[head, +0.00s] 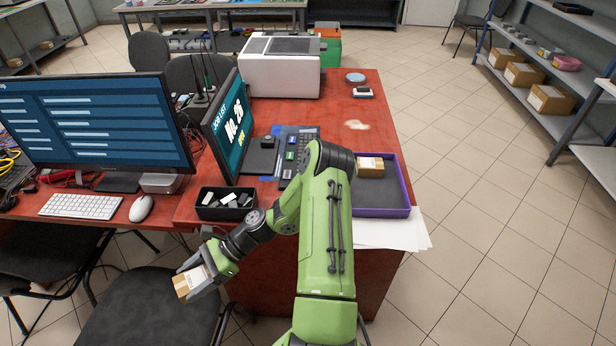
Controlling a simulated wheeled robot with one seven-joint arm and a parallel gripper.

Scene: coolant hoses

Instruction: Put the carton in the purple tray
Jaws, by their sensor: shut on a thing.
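My gripper (200,270) is at the lower left, out past the front edge of the red desk and above a dark chair. It is shut on a small brown carton (187,286) with a white label. The purple tray (408,178) lies on the right part of the desk, to the right of my green arm. It has a dark floor, and another small carton (369,167) with a pale label sits in its upper left part. My arm hides part of the tray's left side.
A black bin (226,213) with small items stands at the desk's front edge. A tilted screen (228,125), a dark panel (298,143) and a white machine (281,66) stand behind. White papers (392,235) stick out below the tray. The chair seat (150,312) is below my gripper.

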